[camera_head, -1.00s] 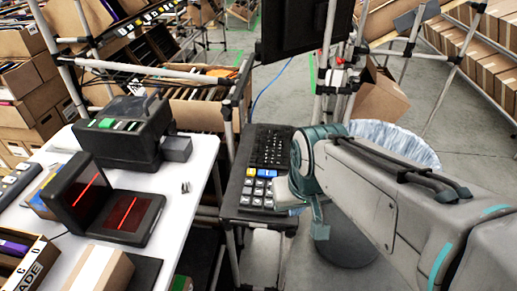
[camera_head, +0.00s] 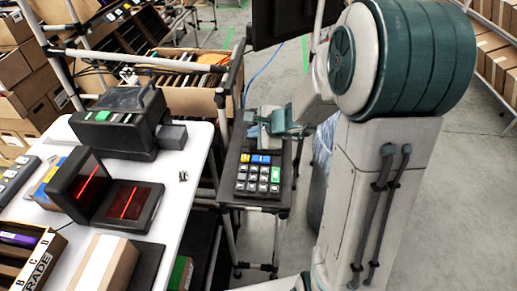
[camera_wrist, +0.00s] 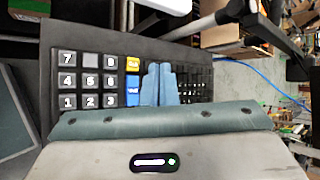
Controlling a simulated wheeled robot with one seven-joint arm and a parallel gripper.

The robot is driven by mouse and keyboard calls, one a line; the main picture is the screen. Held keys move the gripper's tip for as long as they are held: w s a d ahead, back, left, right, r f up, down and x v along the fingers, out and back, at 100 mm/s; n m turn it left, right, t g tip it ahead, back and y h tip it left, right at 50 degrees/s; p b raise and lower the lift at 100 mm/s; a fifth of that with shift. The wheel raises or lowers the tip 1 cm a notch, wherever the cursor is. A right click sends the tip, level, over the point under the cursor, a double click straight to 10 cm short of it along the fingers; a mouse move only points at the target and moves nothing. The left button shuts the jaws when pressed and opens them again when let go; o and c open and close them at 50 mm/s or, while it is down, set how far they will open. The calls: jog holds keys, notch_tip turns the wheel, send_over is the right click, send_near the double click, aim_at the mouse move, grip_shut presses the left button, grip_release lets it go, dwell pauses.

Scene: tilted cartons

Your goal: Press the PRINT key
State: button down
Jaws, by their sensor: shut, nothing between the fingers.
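A dark keypad panel (camera_head: 236,190) stands on a narrow stand right of the white table. My gripper (camera_head: 262,140) is over the panel, just beyond the coloured keys. In the wrist view my gripper (camera_wrist: 158,84) has its fingers together and empty, beside the yellow key (camera_wrist: 133,64) and blue key (camera_wrist: 133,90). Contact cannot be judged. My gripper body hides the lower panel.
A black keyboard (camera_wrist: 195,88) lies past my fingers. On the white table (camera_head: 190,195) stand a black printer-like machine (camera_head: 120,125) with green parts and a scanner (camera_head: 120,205) with red lines. A monitor (camera_head: 285,20) and rack poles stand behind the panel.

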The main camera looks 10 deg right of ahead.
jog(key=w+d+f+m, duration=0.1)
jog(key=m, duration=0.1)
jog(key=w+d+f+m+h, duration=0.1)
jog(key=d+m, duration=0.1)
jog(key=shift+w+d+f+t, duration=0.2)
jog(key=shift+w+f+t, duration=0.1)
jog(key=shift+f, duration=0.1)
jog(key=shift+f, duration=0.1)
jog(key=b, duration=0.5)
send_over(263, 160)
notch_tip(263, 160, down, 7)
jog(key=shift+r, duration=0.15)
jog(key=shift+f+b, duration=0.95)
jog(key=shift+b, duration=0.3)
jog(key=shift+f, duration=0.1)
dwell(0.5)
jog(key=shift+f+b, duration=0.3)
jog(key=shift+b, duration=0.35)
